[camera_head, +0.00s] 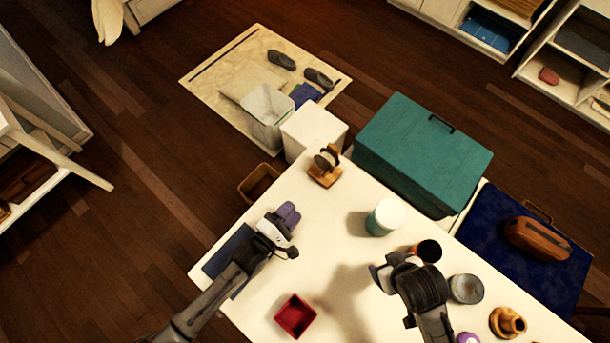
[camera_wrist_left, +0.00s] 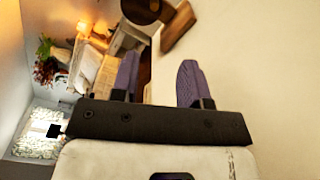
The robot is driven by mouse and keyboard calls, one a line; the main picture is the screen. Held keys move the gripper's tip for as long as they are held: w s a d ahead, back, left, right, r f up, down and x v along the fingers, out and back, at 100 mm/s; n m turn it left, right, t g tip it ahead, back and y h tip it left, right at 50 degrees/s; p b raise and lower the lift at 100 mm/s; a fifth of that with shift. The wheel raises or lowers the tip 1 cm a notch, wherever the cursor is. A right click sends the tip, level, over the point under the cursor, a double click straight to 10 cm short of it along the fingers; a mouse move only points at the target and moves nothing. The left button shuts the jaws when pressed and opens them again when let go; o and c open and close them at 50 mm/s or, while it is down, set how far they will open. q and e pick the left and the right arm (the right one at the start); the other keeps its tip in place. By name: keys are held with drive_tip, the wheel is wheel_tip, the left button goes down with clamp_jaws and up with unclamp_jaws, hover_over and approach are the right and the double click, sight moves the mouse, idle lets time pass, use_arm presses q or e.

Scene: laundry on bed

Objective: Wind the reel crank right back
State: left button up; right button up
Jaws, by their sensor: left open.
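The reel (camera_head: 325,168), a dark spool on a small wooden stand, sits near the far corner of the white table (camera_head: 335,225). Its crank is too small to make out in the head view. The reel also shows at the top edge of the left wrist view (camera_wrist_left: 177,27), partly cut off. My left gripper (camera_head: 289,213) has purple fingers and is open and empty, a short way nearer than the reel and apart from it. Its spread fingers also show in the left wrist view (camera_wrist_left: 158,78). My right gripper (camera_head: 382,277) is over the table's right part; its fingers are unclear.
A white-lidded jar (camera_head: 385,217) stands right of the reel. A dark cup (camera_head: 428,250), a grey tin (camera_head: 466,289) and a wooden piece (camera_head: 507,322) are near my right arm. A red tray (camera_head: 295,316) lies in front. The table's middle is mostly clear.

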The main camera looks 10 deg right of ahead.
sight(324, 164)
use_arm(q)
drive_tip(key=shift+a+n, duration=0.15)
drive_tip(key=shift+n, duration=0.35)
drive_tip(key=n, duration=0.2)
drive_tip(key=shift+r+n+h, duration=0.3)
drive_tip(key=shift+w+d+n, duration=0.15)
drive_tip(key=shift+d+n, duration=0.15)
drive_tip(key=b+x, duration=0.1)
drive_tip(key=x, duration=1.2)
drive_tip(key=shift+w+d, duration=0.1)
drive_tip(key=shift+w, duration=0.05)
clamp_jaws()
